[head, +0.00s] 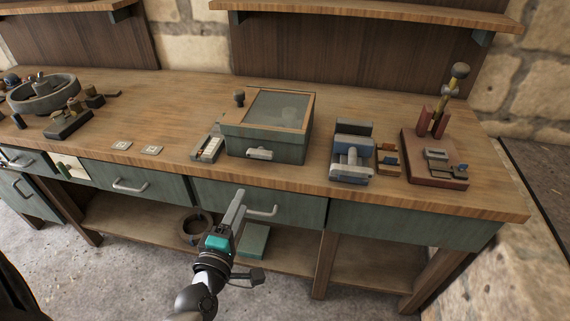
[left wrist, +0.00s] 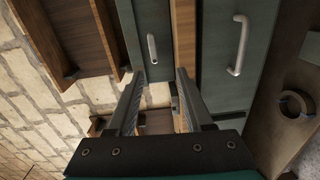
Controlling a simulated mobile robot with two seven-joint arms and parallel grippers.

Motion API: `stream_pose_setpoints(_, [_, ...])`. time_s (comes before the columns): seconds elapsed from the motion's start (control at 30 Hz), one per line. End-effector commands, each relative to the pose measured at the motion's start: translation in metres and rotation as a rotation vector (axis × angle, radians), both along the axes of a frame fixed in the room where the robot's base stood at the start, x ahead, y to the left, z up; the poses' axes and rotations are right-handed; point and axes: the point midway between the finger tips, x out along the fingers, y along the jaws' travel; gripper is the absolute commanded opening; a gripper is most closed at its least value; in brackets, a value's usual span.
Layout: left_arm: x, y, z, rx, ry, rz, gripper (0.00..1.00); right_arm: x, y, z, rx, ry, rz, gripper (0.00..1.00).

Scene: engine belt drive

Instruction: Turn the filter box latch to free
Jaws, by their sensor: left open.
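The filter box looks to be the green box (head: 265,145) with a wood-framed, glazed lid (head: 278,108), standing shut on the bench near the middle. A pale metal fitting (head: 259,154) sits on its front face and may be the latch; its exact position is too small to tell. A dark knob (head: 239,99) stands at the box's left back corner. My left gripper (head: 239,196) is open and empty, in front of the bench and below the box, apart from it. My right gripper is out of view.
Drawer handles (head: 262,211) stick out of the bench front near my left gripper. A grey-blue device (head: 352,158) and a red stand (head: 436,165) are right of the box; a small tray (head: 207,148) is close on its left. A shelf (head: 360,10) hangs above.

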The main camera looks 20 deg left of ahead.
Motion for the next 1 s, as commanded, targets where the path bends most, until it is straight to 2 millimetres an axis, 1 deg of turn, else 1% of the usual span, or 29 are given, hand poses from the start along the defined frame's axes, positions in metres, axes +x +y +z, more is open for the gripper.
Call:
stream_pose_setpoints(0.03, [0.000, 0.002, 0.005, -0.018, -0.023, 0.008, 0.51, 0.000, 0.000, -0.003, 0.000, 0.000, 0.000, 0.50])
stream_pose_setpoints(0.1, [0.001, 0.004, 0.010, -0.033, -0.039, 0.013, 0.51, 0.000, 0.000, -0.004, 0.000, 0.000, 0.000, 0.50])
stream_pose_setpoints(0.27, [0.012, 0.007, 0.013, -0.036, -0.045, 0.015, 0.51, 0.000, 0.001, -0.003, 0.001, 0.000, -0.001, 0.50])
stream_pose_setpoints(0.53, [0.050, 0.016, 0.013, -0.034, -0.043, 0.015, 0.51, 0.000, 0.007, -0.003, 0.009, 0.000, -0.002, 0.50])
stream_pose_setpoints(1.0, [0.120, 0.033, 0.011, -0.032, -0.041, 0.013, 0.51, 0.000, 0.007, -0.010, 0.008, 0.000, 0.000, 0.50])
